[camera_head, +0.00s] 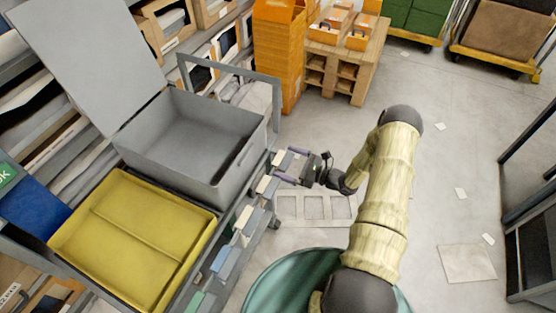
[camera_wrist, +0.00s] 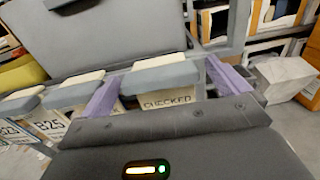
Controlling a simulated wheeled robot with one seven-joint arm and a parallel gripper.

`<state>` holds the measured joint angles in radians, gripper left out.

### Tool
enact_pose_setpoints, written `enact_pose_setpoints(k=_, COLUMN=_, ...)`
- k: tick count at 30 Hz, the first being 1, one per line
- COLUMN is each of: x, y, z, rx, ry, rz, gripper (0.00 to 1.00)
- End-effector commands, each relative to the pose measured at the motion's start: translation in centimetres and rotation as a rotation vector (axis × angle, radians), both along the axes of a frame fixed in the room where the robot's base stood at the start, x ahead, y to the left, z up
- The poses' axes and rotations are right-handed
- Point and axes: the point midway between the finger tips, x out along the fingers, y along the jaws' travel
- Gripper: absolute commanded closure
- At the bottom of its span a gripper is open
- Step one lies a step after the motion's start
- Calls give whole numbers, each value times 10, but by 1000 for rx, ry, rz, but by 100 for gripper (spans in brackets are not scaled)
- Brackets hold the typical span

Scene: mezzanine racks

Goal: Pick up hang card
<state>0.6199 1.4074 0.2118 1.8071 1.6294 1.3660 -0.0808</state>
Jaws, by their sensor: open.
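The hang card (camera_wrist: 168,101) marked "CHECKED" hangs from a grey, white-topped holder on the side rail of a cart, in the middle of the wrist view. My gripper (camera_wrist: 165,72) is open and empty, with one purple finger on each side of this card's holder in the picture. I cannot tell whether the fingers touch it. The head view shows my gripper (camera_head: 289,164) at the cart's right side, near the far end of a row of hanging cards. More cards, one marked "B25" (camera_wrist: 50,126), hang to the left in the wrist view.
The cart bears an open grey bin (camera_head: 190,145) and a yellow tray (camera_head: 135,225). A grey metal frame (camera_head: 230,68) stands behind the bin. An orange crate stack (camera_head: 277,55) and a wooden pallet stand (camera_head: 345,60) are beyond. Open floor lies right of my arm, with scattered papers (camera_head: 467,263).

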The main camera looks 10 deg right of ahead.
Motion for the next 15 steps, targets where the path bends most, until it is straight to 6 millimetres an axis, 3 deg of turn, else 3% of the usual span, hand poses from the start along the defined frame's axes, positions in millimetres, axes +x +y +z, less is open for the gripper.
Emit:
enact_pose_setpoints(k=13, x=0, y=-1, z=0, rx=0, ry=0, rz=-1, gripper=0)
enact_pose_setpoints(k=15, x=0, y=-1, z=0, rx=0, ry=0, rz=-1, gripper=10)
